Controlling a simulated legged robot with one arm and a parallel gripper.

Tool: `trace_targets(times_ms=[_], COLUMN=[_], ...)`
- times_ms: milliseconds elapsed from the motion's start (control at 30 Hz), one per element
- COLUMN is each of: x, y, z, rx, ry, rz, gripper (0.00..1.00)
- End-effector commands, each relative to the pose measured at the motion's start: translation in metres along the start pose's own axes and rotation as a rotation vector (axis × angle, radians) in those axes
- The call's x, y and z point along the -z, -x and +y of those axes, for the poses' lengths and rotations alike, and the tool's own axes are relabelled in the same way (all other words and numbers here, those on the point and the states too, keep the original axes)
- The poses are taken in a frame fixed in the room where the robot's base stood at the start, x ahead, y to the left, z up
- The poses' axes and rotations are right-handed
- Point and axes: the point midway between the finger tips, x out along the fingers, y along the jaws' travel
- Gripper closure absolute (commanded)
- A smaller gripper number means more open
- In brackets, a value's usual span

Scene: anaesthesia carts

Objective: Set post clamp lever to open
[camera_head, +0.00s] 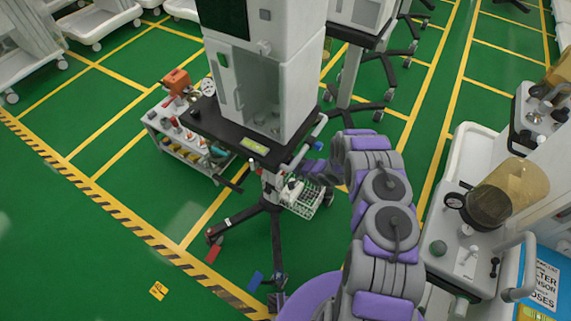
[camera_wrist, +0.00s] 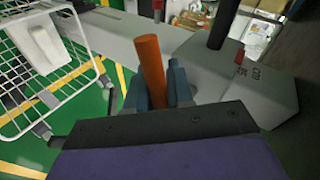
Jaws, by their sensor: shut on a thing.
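In the wrist view, an orange rod-like lever (camera_wrist: 150,62) stands between the two blue-grey fingers of my gripper (camera_wrist: 157,85). The gripper is shut on this lever, near its lower part. Behind it is a grey clamp body (camera_wrist: 262,92) with small dark lettering that I cannot read. A dark post (camera_wrist: 224,22) rises beside the clamp. In the head view, my purple and grey arm reaches to the post area under the cart's dark shelf (camera_head: 222,128). The lever and fingertips cannot be made out there.
A white wire basket (camera_wrist: 62,95) is left of my gripper, and it also shows in the head view (camera_head: 308,202). The cart's dark wheeled legs (camera_head: 275,235) spread below. Another cart (camera_head: 452,240) stands close at right.

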Motion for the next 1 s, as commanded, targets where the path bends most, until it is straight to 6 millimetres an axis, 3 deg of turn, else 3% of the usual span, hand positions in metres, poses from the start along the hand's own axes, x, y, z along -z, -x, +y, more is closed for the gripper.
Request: trace_targets(times_ms=[767, 800, 1000], x=[0.0019, 0.0019, 0.0006], y=[0.0034, 0.0034, 0.0031], z=[-0.0006, -0.0006, -0.0024], rx=[-0.005, -0.005, -0.003], ry=[-0.094, -0.094, -0.091], rz=[-0.053, -0.053, -0.054], gripper=[1.00, 0.77, 0.58])
